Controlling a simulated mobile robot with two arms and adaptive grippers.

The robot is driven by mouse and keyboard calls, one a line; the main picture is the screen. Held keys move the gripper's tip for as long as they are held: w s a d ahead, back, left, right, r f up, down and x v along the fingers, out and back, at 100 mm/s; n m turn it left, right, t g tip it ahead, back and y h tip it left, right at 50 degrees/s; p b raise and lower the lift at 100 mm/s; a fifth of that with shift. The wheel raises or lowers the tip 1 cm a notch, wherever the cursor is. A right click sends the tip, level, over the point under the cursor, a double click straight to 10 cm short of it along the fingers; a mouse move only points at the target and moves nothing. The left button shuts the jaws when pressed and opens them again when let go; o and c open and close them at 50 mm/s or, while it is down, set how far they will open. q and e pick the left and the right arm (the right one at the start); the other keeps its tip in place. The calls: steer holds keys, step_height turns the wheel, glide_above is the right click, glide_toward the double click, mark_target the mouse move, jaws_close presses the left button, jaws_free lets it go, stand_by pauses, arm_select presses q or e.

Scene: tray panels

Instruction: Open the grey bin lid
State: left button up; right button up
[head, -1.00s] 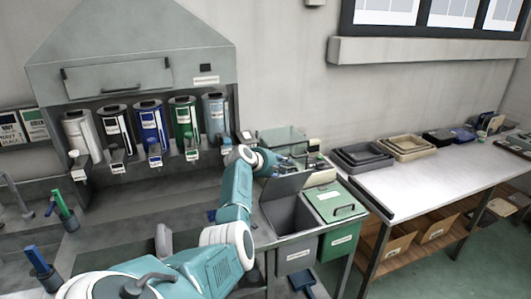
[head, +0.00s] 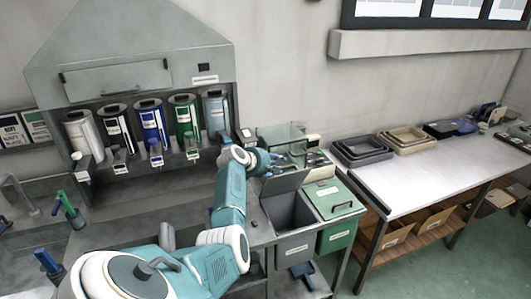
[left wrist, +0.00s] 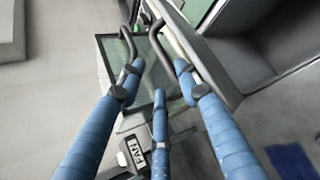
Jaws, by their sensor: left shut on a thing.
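The grey bin (head: 292,245) stands in the bench left of a green-lidded bin. Its grey lid (head: 285,181) is raised and tilted back, and the bin's dark inside shows. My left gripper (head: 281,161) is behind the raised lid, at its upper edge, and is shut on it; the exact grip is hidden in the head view. In the left wrist view my blue fingers (left wrist: 152,75) reach forward, with the lid's grey edge (left wrist: 215,68) to their right. My right gripper is not in view.
The green bin lid (head: 333,198) beside it is closed. A clear box (head: 283,134) and small items stand behind the bins. A white table (head: 420,185) with stacked trays (head: 362,150) is at the right. A blue dustpan-like thing (head: 303,272) is below.

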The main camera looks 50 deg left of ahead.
arm_select(q)
steer(key=a+r+v, duration=0.1)
steer(key=a+v, duration=0.1)
steer(key=v, duration=1.8)
steer(key=shift+a+p, duration=0.25)
steer(key=shift+p, duration=0.05)
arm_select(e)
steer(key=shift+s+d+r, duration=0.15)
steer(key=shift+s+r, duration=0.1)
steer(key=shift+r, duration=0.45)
arm_select(q)
steer(key=shift+w, duration=0.1)
